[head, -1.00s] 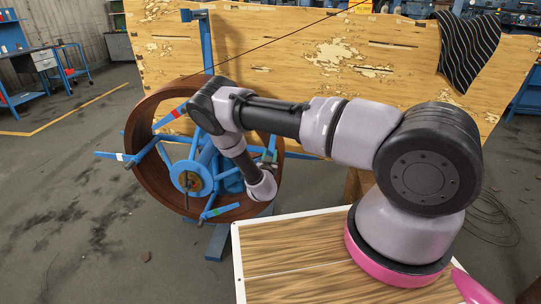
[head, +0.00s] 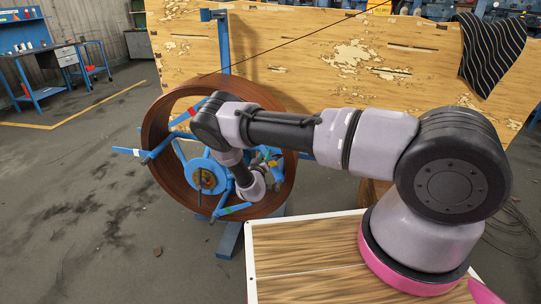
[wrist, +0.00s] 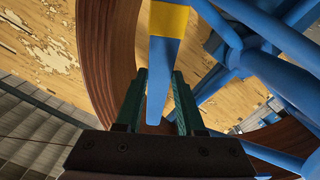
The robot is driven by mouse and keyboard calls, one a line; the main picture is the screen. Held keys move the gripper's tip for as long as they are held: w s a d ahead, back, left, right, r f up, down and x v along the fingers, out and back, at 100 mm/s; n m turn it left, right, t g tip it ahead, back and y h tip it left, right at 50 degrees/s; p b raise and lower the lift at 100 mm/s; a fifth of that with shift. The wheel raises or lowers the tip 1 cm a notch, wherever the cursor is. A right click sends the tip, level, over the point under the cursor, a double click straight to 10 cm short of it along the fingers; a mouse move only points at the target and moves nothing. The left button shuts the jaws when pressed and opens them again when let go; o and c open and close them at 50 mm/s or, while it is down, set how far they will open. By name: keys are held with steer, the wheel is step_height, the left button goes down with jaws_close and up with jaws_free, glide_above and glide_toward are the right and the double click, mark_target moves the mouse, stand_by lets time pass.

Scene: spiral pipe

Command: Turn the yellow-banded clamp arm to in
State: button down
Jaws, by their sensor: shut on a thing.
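The yellow-banded clamp arm (wrist: 165,50) is a blue, tapering bar with a broad yellow band, pointing at my wrist camera. My gripper (wrist: 159,100) is shut on its narrow blue end, one green-padded finger on each side; the band lies beyond the fingertips. In the head view my gripper (head: 266,158) is at the right side of the reel, largely hidden by my wrist, and the yellow band is hard to make out there. The brown coiled pipe (head: 157,165) curves around the blue hub (head: 205,178).
Other blue clamp arms carry a red band (head: 192,111), a white band (head: 137,152) and a green band (head: 226,210). A worn wooden panel (head: 300,55) stands behind the reel. A wood-topped platform (head: 295,250) is at the front.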

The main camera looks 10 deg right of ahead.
steer(key=shift+w+a+f+n, duration=0.1)
steer(key=shift+a+f+n, duration=0.4)
steer(key=shift+a, duration=0.15)
steer(key=c, duration=0.5)
jaws_free()
steer(key=shift+a, duration=0.1)
steer(key=v, duration=1)
steer(key=shift+s+r, duration=0.1)
steer(key=shift+s, duration=0.25)
steer(key=shift+a, duration=0.1)
